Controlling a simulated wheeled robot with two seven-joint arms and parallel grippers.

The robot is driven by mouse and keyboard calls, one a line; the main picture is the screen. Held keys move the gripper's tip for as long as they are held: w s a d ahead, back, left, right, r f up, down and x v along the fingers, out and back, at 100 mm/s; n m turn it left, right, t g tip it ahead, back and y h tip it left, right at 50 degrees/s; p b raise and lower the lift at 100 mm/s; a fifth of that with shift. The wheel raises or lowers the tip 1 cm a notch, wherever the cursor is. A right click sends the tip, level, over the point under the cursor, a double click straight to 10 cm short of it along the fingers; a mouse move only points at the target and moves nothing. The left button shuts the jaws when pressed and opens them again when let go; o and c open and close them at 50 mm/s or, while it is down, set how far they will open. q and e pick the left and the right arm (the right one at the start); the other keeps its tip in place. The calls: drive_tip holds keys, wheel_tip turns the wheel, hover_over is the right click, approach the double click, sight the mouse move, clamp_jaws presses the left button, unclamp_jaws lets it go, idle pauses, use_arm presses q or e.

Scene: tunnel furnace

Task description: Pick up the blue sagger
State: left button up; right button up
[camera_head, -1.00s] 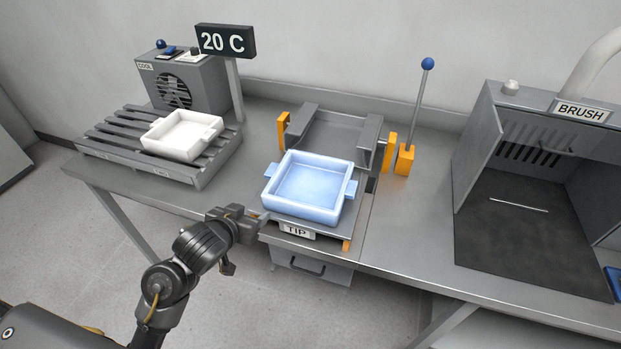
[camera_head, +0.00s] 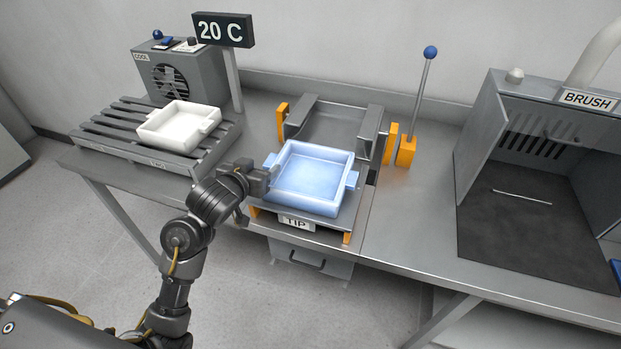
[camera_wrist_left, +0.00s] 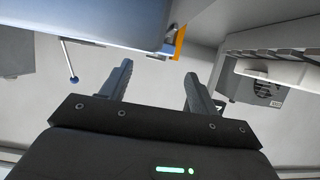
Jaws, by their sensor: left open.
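The blue sagger (camera_head: 312,178) is a square, open tray with side lugs, sitting upright on the tipping stand (camera_head: 297,223) marked TIP in the head view. My left gripper (camera_head: 265,178) is at the sagger's left side, close to its left lug, which it partly hides. In the left wrist view the two fingers (camera_wrist_left: 158,85) are apart with nothing between them, and a large blue-grey surface fills the upper left. I cannot tell whether a finger touches the sagger. My right gripper is not in view.
A white sagger (camera_head: 178,125) sits on the slatted rack (camera_head: 95,140) at left, by the COOL fan box (camera_head: 172,75) and a 20 C sign (camera_head: 223,29). A blue-knobbed lever (camera_head: 418,105) stands right of the stand. The BRUSH booth (camera_head: 540,190) is further right.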

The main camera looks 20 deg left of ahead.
sight(273, 160)
use_arm(q)
drive_tip(key=b+x, duration=0.1)
drive_tip(key=x, duration=0.4)
drive_tip(key=shift+d+f, duration=0.15)
drive_tip(key=shift+f, duration=0.05)
drive_tip(key=shift+c, duration=0.4)
clamp_jaws()
drive_tip(key=shift+r, duration=0.15)
